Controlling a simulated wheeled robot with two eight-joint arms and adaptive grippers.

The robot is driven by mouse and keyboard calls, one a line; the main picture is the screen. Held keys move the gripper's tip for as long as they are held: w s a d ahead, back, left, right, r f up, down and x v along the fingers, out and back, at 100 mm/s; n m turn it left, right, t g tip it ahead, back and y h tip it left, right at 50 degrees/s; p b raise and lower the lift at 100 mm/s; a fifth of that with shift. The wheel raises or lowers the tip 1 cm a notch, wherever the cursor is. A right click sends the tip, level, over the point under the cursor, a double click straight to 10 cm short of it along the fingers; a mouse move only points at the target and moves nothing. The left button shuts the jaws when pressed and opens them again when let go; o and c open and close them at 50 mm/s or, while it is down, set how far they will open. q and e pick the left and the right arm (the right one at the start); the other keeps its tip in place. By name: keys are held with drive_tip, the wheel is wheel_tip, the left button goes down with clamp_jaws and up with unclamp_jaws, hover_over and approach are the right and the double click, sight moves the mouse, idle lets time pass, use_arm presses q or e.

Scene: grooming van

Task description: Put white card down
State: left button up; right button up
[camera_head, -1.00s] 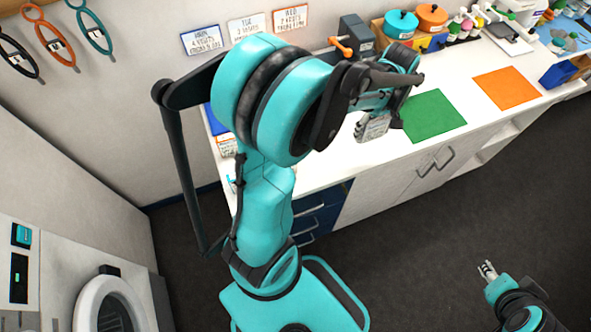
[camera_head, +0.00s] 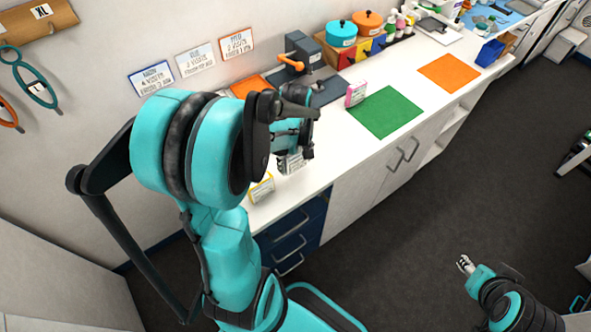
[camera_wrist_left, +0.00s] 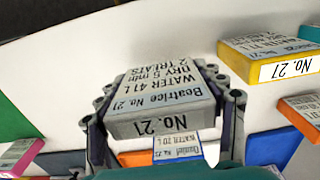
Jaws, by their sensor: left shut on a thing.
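My left gripper (camera_head: 294,158) is shut on a white card (camera_head: 291,164), just above or at the white counter near its front edge; contact with the counter cannot be told. In the left wrist view the white card (camera_wrist_left: 162,100) sits between the fingers, with "No. 21" on its near edge and "Beatrice" on its face. My right gripper (camera_head: 464,264) is off over the floor, too small to judge.
A pink card (camera_head: 356,94) stands by the green mat (camera_head: 385,112). An orange mat (camera_head: 449,73) lies farther right. Pots, bottles and a dark device (camera_head: 302,52) line the back. The left wrist view shows an orange card (camera_wrist_left: 303,115) and a blue-edged card (camera_wrist_left: 176,148) nearby.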

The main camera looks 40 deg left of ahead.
sight(296, 169)
use_arm(q)
wheel_tip(296, 169, down, 4)
drive_tip(key=shift+f+b, duration=0.1)
drive_tip(key=shift+b, duration=0.75)
drive_tip(key=o, duration=1.2)
drive_tip(key=shift+c, duration=0.2)
